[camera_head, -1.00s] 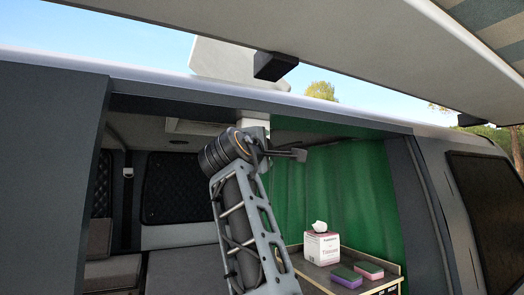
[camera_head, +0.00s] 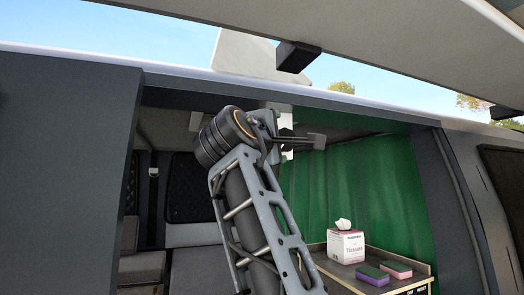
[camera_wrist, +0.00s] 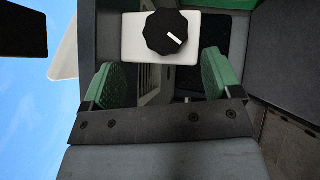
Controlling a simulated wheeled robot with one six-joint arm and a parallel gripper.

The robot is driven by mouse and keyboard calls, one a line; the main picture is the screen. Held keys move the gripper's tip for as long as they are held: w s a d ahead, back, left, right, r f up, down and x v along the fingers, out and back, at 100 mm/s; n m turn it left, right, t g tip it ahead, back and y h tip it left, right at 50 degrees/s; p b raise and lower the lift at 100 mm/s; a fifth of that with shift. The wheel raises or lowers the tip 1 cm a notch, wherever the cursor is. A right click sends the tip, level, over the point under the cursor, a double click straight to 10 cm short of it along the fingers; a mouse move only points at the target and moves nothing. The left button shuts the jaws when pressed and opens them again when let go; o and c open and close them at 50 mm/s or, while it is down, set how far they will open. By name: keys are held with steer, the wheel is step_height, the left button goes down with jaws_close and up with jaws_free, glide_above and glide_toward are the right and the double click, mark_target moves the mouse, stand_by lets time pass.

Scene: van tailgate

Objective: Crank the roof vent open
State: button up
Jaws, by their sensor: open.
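A black faceted knob (camera_wrist: 166,32) with a white pointer mark sits on a white plate (camera_wrist: 132,48), at the top of the wrist view. My gripper (camera_wrist: 160,64) is open, its two green-padded fingers spread on either side below the knob. Nothing is between the fingers, and they do not appear to touch the knob. In the head view, my arm reaches up into the van doorway and partly hides the white plate (camera_head: 287,146). A pale raised panel (camera_head: 240,56), apparently the vent lid, stands tilted above the roof edge.
An awning with a black bracket (camera_head: 297,57) overhangs the top of the doorway. A green curtain (camera_head: 350,190) hangs inside at the right. Below it, a counter holds a tissue box (camera_head: 345,246) and two sponges (camera_head: 383,273). Dark seats are at the left.

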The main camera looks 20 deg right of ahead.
steer(key=b+v, duration=0.1)
steer(key=v, duration=0.5)
steer(key=shift+a, duration=0.15)
steer(key=shift+s, duration=0.1)
